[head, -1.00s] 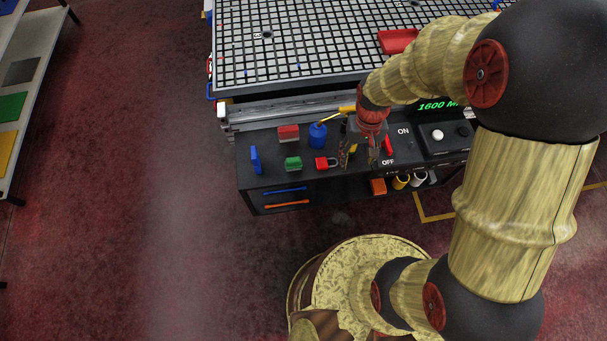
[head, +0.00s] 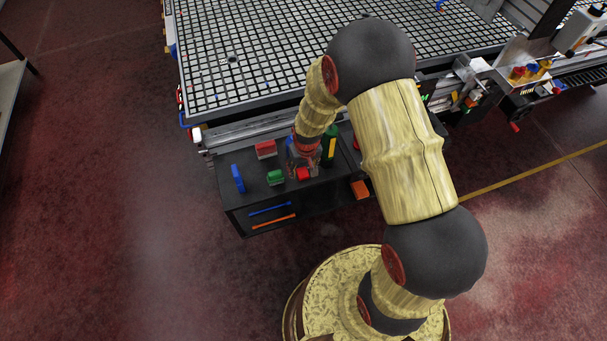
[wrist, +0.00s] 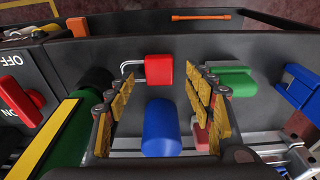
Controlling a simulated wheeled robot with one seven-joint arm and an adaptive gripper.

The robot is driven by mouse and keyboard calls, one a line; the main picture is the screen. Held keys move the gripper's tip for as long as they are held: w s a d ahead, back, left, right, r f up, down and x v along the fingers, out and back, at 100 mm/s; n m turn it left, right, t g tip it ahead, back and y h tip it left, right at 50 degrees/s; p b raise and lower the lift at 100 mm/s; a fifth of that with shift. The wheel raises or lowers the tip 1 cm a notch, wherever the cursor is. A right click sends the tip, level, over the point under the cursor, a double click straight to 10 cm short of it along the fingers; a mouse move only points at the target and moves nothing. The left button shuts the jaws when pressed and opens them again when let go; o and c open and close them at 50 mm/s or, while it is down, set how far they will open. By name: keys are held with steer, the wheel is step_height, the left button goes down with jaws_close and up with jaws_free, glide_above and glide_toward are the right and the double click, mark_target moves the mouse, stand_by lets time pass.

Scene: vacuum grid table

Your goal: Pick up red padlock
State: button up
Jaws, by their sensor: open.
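The red padlock (head: 303,174) lies on the black cabinet top (head: 252,190), near its front edge. In the wrist view the red padlock (wrist: 159,70) shows its red body, with its metal shackle pointing left. My gripper (head: 303,163) is over the cabinet beside the padlock, partly covering it in the head view. In the wrist view my gripper (wrist: 160,88) is open, its yellow-padded fingers left and right of the padlock's picture position. Nothing is held. I cannot tell the height left between fingertips and padlock.
A blue cylinder (wrist: 161,128) stands close to the padlock, between the fingers in the picture. A green padlock (head: 275,177), a blue object (head: 238,178) and a red block (head: 266,149) are to the left. A green-and-yellow cylinder (head: 328,147) stands to the right.

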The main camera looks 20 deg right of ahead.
mark_target(303, 173)
steer(key=f, duration=0.3)
steer(key=shift+w, duration=0.2)
steer(key=shift+r, duration=0.1)
steer(key=c, duration=1.3)
steer(key=shift+c, duration=0.2)
